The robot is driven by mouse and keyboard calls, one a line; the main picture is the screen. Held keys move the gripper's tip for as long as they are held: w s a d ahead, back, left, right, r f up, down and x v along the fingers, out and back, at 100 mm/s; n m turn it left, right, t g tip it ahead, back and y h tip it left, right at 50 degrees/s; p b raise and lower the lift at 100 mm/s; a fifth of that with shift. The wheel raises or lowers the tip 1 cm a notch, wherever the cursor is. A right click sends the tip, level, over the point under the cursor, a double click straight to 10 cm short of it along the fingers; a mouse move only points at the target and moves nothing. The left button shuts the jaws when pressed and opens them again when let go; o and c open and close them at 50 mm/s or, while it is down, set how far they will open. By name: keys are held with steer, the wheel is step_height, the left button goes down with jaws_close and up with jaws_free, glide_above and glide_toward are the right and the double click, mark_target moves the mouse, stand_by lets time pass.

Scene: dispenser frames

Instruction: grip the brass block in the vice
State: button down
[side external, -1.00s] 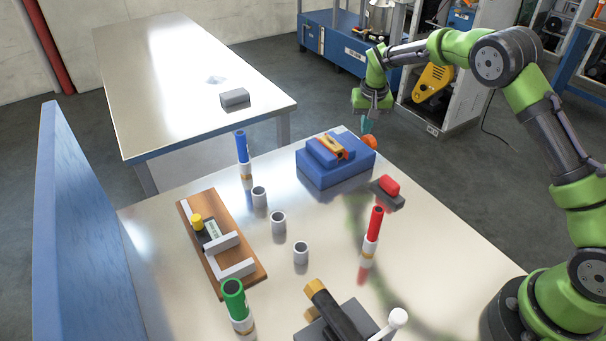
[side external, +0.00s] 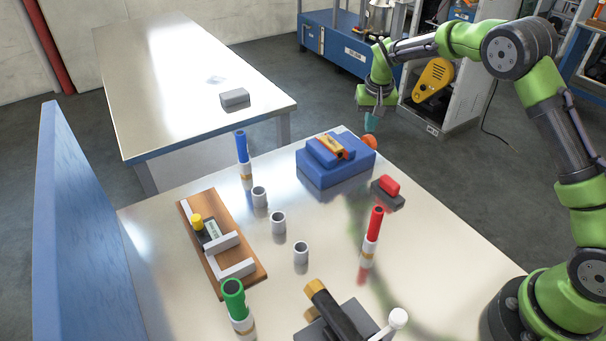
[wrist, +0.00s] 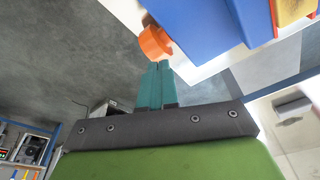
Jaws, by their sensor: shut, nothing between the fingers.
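The vice (side external: 335,172) is a blue block with a smaller blue top on the table's far edge. A gold-yellow piece, which I take for the brass block (side external: 331,144), lies in its top beside an orange part. Whether it is clamped I cannot tell. An orange knob (side external: 369,142) stands at the vice's right end and also shows in the wrist view (wrist: 154,42). My gripper (side external: 370,128) is just above the knob, its teal fingers shut and empty. In the wrist view the fingertips (wrist: 159,66) appear right at the knob; contact is unclear.
A red-topped grey block (side external: 389,189) sits near the vice. Red (side external: 372,238), blue (side external: 243,160) and green (side external: 237,304) markers stand on the table among grey cups (side external: 278,223). A wooden fixture board (side external: 262,277) lies left. Floor is open behind the vice.

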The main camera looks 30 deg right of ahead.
steer(key=shift+s, duration=0.6)
steer(key=shift+x, duration=1.05)
stand_by(0.5)
steer(key=shift+s+a, duration=0.1)
steer(key=shift+s, duration=0.05)
steer(key=shift+v, duration=0.9)
steer(key=shift+r, duration=0.1)
steer(key=shift+w+d+v, duration=0.15)
steer(key=shift+w+v, duration=0.05)
steer(key=shift+v, duration=1)
steer(key=shift+w+d+v, duration=0.1)
steer(key=shift+w+v, duration=0.1)
steer(key=shift+v, duration=1.05)
steer(key=shift+w+d+r, duration=0.1)
steer(key=shift+w, duration=0.05)
